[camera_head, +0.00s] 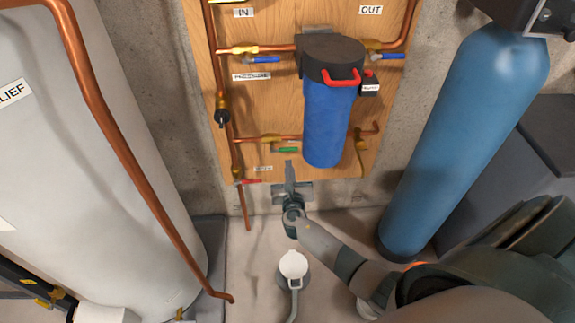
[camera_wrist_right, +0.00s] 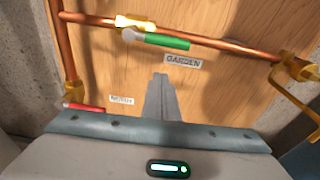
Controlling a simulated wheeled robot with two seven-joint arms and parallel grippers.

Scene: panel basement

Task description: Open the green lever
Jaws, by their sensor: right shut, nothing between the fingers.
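The green lever (camera_head: 288,150) is on a brass valve in the lower horizontal copper pipe on the wooden panel. In the right wrist view the green lever (camera_wrist_right: 167,42) points right, nearly along the pipe, above a "GARDEN" label (camera_wrist_right: 183,62). My right gripper (camera_head: 289,166) is below the lever in the head view, its fingers pointing up at the panel. In the wrist view the fingers of my right gripper (camera_wrist_right: 160,80) are shut and empty, below the lever and apart from it in the picture. My left gripper is not in view.
A red lever (camera_head: 248,182) sits low at left. A blue filter housing (camera_head: 328,120) hangs just right of the green lever. Blue levers (camera_head: 262,59) are higher up. A white tank (camera_head: 90,150) stands left, a blue cylinder (camera_head: 460,130) right. A brass spigot (camera_wrist_right: 296,85) is at right.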

